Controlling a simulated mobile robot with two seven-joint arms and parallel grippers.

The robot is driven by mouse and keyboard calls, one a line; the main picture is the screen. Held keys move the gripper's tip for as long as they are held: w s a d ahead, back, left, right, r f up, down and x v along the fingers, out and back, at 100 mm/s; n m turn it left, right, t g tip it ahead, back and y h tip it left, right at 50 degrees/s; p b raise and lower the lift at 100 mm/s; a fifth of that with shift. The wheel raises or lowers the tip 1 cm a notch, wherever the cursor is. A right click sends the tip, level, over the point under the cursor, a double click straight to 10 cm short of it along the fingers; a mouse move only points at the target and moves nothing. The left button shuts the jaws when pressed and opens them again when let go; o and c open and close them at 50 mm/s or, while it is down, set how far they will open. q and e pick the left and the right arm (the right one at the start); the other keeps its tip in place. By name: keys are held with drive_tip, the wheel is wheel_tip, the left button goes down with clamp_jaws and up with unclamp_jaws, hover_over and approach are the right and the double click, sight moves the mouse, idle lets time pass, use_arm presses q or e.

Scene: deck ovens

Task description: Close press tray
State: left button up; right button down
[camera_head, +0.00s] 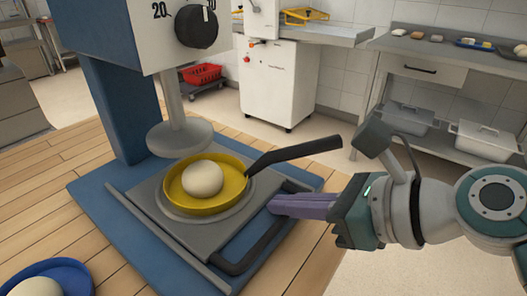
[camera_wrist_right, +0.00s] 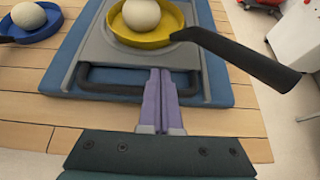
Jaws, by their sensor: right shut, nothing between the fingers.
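The press stands at the left with a blue base (camera_head: 84,190) and a round grey press plate (camera_head: 178,140). Its grey tray (camera_head: 150,192), with a black bar handle (camera_head: 262,247), lies on the base. A yellow pan (camera_head: 226,202) with a pale dough ball (camera_head: 203,178) sits on the tray, off to the near right of the press plate. My right gripper (camera_head: 271,205) is shut and empty, its purple fingers at the handle. In the right wrist view the fingertips (camera_wrist_right: 160,71) overlap the handle bar (camera_wrist_right: 120,79); I cannot tell whether they touch. My left gripper is not in view.
The pan's black handle (camera_head: 295,152) sticks out above my right fingers. A blue pan (camera_head: 72,272) with another dough ball is at the lower left of the wooden table (camera_head: 35,165). A white cabinet (camera_head: 275,85) and a steel counter (camera_head: 440,48) stand behind.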

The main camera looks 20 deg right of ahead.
sight(253, 192)
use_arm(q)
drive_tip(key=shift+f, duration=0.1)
use_arm(e)
drive_tip(key=shift+w+a+f, duration=0.2)
drive_tip(key=shift+w, duration=0.05)
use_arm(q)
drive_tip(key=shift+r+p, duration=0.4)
use_arm(e)
drive_tip(key=w+a, duration=0.2)
drive_tip(key=w, duration=0.1)
drive_tip(key=shift+w+a, duration=0.25)
drive_tip(key=shift+a, duration=0.15)
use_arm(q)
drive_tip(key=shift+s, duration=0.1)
use_arm(e)
drive_tip(key=shift+s, duration=0.1)
